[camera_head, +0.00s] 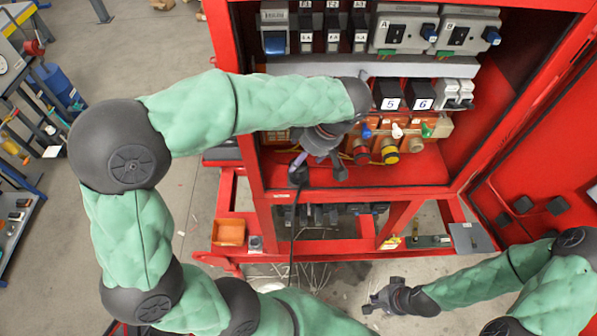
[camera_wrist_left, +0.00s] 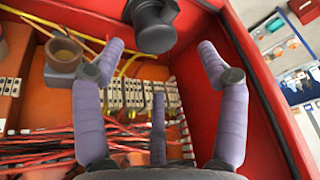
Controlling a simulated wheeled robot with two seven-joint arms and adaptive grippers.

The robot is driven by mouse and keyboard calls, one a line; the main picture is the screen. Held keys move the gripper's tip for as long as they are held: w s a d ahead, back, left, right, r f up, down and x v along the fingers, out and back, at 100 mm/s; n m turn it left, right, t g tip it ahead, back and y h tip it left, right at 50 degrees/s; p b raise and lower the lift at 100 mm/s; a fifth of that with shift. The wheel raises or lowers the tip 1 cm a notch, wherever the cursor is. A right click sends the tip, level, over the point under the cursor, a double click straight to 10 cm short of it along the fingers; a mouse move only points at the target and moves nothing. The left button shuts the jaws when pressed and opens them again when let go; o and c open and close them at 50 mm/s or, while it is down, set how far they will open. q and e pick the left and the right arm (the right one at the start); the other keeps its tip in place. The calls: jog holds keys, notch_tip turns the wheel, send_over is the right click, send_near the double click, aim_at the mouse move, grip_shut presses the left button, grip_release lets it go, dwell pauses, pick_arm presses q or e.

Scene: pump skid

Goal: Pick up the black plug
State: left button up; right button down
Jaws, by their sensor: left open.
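The black plug (camera_head: 298,175) is in the red cabinet's lower opening, with a thin dark cable hanging down from it. In the left wrist view the plug (camera_wrist_left: 153,25) is a round black body at the top, just beyond the fingertips. My left gripper (camera_head: 319,169) reaches into the opening beside the plug. In the wrist view its purple fingers (camera_wrist_left: 161,46) are spread, with nothing between their pads. My right gripper (camera_head: 372,302) is low over the floor in front of the skid, its fingers apart and empty.
Orange blocks with coloured knobs (camera_head: 389,150) sit right of my left gripper, below black boxes 5 and 6 (camera_head: 404,95). Red wires (camera_wrist_left: 40,148) and terminal strips fill the cabinet's inside. The red side wall (camera_wrist_left: 235,75) stands close by. An orange bin (camera_head: 229,232) is on the lower frame.

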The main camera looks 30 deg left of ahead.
aim_at(298, 174)
pick_arm(q)
jog(key=x, duration=0.5)
jog(key=shift+d, duration=0.2)
jog(key=c, duration=1.3)
